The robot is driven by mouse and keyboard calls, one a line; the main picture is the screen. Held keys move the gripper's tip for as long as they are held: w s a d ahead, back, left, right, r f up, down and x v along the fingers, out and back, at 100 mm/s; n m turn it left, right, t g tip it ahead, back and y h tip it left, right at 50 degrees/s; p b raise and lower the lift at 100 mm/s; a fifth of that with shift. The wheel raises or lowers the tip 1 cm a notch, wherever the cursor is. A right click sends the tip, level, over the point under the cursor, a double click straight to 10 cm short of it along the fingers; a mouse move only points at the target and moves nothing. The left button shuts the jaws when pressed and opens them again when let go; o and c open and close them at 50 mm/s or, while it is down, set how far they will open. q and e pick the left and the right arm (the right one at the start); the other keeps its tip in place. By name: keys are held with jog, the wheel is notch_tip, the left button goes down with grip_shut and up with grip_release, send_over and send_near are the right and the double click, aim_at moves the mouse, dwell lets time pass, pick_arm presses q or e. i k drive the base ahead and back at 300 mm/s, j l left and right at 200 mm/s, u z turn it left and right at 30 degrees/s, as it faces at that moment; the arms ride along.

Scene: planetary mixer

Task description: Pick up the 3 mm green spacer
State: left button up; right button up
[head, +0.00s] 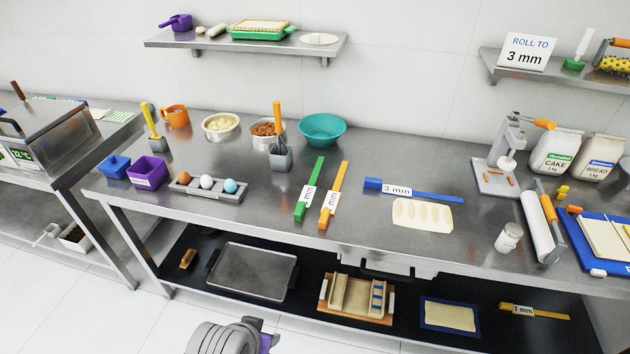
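The green spacer (310,188) is a long flat bar lying on the steel worktable, near the middle, pointing from front to back. A white label with "mm" sits on it; I cannot read its number clearly. An orange spacer (333,195) lies just to its right, apart from it and almost parallel, also with an "mm" label. A blue spacer (447,195) lies further right, nearly crosswise, and its label reads "3 mm". Nothing covers the green spacer.
The worktable (265,205) is clear around the green spacer's left side. An egg tray (213,194), a whisk in a grey holder (281,158) and a teal bowl (322,129) stand left and behind. A pale dough sheet (422,215) lies right. A shelf sign (527,51) reads "ROLL TO 3 mm".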

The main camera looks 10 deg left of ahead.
aim_at(305, 200)
jog(key=i+j, duration=0.75)
jog(key=j, duration=0.1)
